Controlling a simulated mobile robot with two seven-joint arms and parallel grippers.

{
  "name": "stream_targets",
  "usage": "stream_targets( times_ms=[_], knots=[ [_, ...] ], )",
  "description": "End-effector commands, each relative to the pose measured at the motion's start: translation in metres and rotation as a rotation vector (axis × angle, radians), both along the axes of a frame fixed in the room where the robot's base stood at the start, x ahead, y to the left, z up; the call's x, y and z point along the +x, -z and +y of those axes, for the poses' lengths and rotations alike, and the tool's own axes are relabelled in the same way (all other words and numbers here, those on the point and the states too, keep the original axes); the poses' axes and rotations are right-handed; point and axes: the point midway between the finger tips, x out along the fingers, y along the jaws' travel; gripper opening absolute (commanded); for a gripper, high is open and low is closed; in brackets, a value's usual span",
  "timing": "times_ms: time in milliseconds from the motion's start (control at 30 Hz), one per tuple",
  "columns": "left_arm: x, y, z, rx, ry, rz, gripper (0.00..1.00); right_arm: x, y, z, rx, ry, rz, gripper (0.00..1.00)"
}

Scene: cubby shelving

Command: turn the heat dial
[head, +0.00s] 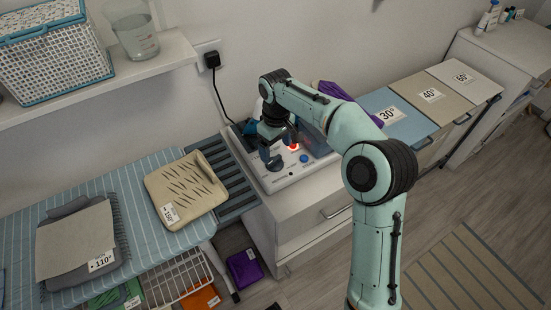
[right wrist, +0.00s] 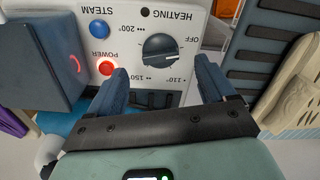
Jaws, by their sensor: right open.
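The heat dial (right wrist: 160,47) is a dark round knob on the white control panel (right wrist: 197,20), under the upside-down word HEATING. Its white mark points right, between OFF and 110°. My right gripper (right wrist: 160,66) is open, with one blue finger on each side of the dial. The fingers look apart from the knob; their height above the panel is hard to judge. In the head view my right gripper (head: 275,150) is over the panel of the white station (head: 283,182) and hides the dial. My left gripper is not in view.
A red-lit power button (right wrist: 106,68) and a blue steam button (right wrist: 99,28) sit left of the dial. A blue-grey block (right wrist: 40,55) stands beside the panel.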

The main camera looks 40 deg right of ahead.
Motion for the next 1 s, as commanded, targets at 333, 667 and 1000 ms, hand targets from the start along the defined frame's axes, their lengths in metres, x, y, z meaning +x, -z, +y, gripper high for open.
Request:
stream_targets(
  times_ms=[333,667,1000],
  knots=[
    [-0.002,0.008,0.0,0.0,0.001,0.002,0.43,0.0,0.049,-0.001,-0.001,0.001,0.001,0.83],
    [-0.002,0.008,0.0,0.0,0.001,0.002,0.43,0.0,0.052,0.0,-0.001,0.001,0.0,0.83],
    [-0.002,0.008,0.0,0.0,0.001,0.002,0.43,0.0,0.052,0.0,-0.001,0.002,0.0,0.27]
  ],
)
